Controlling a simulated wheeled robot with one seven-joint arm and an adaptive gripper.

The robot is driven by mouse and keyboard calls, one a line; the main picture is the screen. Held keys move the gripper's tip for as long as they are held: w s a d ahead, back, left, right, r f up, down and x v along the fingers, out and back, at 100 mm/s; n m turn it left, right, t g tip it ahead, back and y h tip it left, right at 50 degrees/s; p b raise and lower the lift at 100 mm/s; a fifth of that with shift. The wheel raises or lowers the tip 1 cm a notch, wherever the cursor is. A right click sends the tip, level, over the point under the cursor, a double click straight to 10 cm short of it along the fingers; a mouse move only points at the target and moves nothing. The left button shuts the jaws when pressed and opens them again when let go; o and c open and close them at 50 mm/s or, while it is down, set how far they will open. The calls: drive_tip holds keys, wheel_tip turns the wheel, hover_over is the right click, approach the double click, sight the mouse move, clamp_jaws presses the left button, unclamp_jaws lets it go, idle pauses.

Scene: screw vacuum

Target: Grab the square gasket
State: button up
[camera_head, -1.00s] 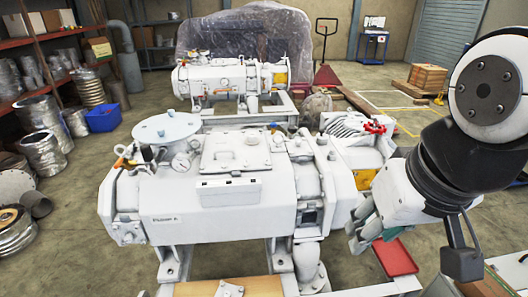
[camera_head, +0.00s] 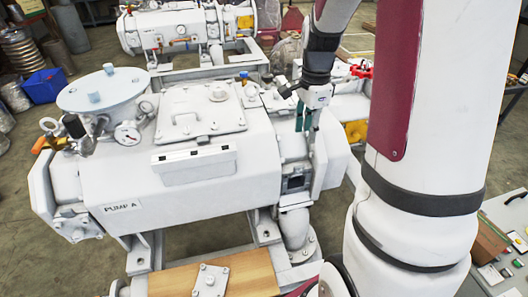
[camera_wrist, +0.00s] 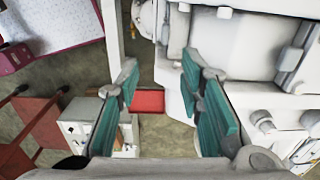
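I cannot pick out the square gasket for certain in either view. In the head view a small square metal plate with bolts (camera_head: 211,279) lies on a wooden board (camera_head: 248,272) at the bottom. My gripper (camera_head: 305,120) hangs in front of the right part of the white pump marked PUMP A (camera_head: 170,165), its teal fingers pointing down. The wrist view shows the two teal fingers spread wide apart, with nothing between them; my gripper (camera_wrist: 160,90) is open there. A red tray (camera_wrist: 150,102) shows further off through the gap.
A grey worktop (camera_head: 505,208) with small parts stands at the lower right, partly hidden by my arm. A second white pump (camera_head: 175,30) stands behind, and a blue bin (camera_head: 44,86) sits at the left. Open concrete floor lies left of the pump.

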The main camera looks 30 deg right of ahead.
drive_tip(key=b, duration=0.1)
hover_over(299, 166)
drive_tip(key=f, duration=0.9)
drive_tip(key=shift+s+d+f, duration=0.1)
drive_tip(key=shift+s+d, duration=0.05)
drive_tip(key=shift+s, duration=0.05)
drive_tip(key=shift+w+f+b, duration=0.15)
drive_tip(key=shift+f+b, duration=0.3)
drive_tip(key=shift+f, duration=2.25)
clamp_jaws()
